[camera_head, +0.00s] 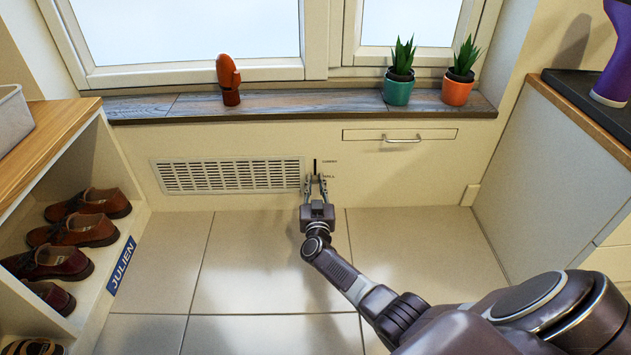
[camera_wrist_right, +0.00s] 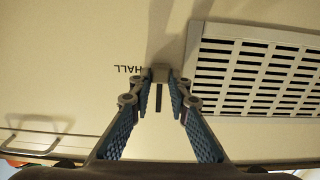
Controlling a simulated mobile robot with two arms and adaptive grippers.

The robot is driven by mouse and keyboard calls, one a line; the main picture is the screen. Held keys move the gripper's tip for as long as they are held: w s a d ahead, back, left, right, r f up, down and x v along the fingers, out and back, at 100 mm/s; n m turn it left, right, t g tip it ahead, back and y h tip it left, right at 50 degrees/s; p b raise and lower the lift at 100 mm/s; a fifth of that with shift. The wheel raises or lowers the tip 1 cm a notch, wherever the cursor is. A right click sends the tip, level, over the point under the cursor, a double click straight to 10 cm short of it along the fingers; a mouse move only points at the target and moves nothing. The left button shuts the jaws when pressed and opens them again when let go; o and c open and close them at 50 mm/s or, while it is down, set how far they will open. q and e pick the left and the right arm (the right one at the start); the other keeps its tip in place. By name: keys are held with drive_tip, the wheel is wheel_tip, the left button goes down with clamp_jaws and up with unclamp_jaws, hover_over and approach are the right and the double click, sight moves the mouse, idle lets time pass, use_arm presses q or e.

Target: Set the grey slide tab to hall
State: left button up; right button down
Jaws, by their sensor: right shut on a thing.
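The grey slide tab (camera_wrist_right: 161,74) sits in a dark vertical slot (camera_head: 315,166) in the wall panel, beside the vent grille. In the right wrist view, which is upside down, it is level with the HALL label (camera_wrist_right: 127,69), at that end of the slot. The rest of the slot also shows in the wrist view (camera_wrist_right: 158,98). In the head view the tab is mostly hidden by my right gripper (camera_head: 316,181), at the lower end of the slot. That gripper is shut on the tab, a fingertip at each side. My left gripper is out of view.
A white vent grille (camera_head: 228,175) is left of the slot. A drawer front with a handle (camera_head: 403,140) is up and right. The sill (camera_head: 300,104) above holds a brown figure (camera_head: 229,80) and two potted plants. A shoe cubby (camera_head: 97,310) stands left; the floor between is clear.

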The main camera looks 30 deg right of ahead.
drive_tip(key=c, duration=2.1)
unclamp_jaws()
drive_tip(key=shift+d+f, duration=0.1)
drive_tip(key=shift+f, duration=0.2)
drive_tip(key=shift+r, duration=0.1)
